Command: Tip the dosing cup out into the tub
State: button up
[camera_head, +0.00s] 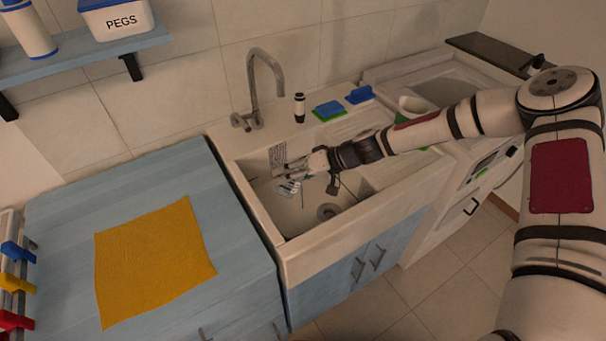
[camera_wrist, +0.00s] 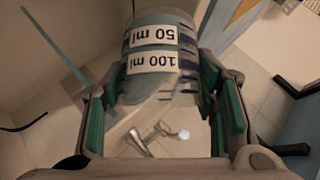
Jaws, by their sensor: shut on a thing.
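My gripper (camera_head: 291,172) is over the basin of the sink tub (camera_head: 272,215), inside its rim line. In the wrist view the green-padded fingers (camera_wrist: 165,105) are shut on the clear dosing cup (camera_wrist: 155,57), one on each side. The cup has blue marks and two white labels, "50 ml" and "100 ml", which read upside down there. In the head view the cup (camera_head: 289,187) is a small pale shape with blue at my fingertips, partly hidden. A thin blue line shows just below it; I cannot tell whether it is liquid. The cup's exact tilt is unclear.
A tall tap (camera_head: 266,80) stands behind the basin. A yellow cloth (camera_head: 152,258) lies on the blue counter at left.

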jog(key=shift+w+d+r+m+g+y+b, duration=0.2)
jog(key=shift+r+m+g+y+b, duration=0.35)
jog(key=shift+b, duration=1.1)
jog(key=shift+w+d+r+m+g+y+b, duration=0.1)
jog(key=shift+w+r+m+g+y+b, duration=0.1)
jog(key=shift+m+g+y+b, duration=1.05)
dwell(1.3)
jog(key=shift+w+d+r+b, duration=0.2)
jog(key=shift+w+d+b, duration=0.35)
jog(key=shift+b, duration=0.75)
jog(key=shift+w+r+m+g+y+b, duration=0.25)
jog(key=shift+m+y+b, duration=0.4)
jog(key=shift+y, duration=0.35)
dwell(0.9)
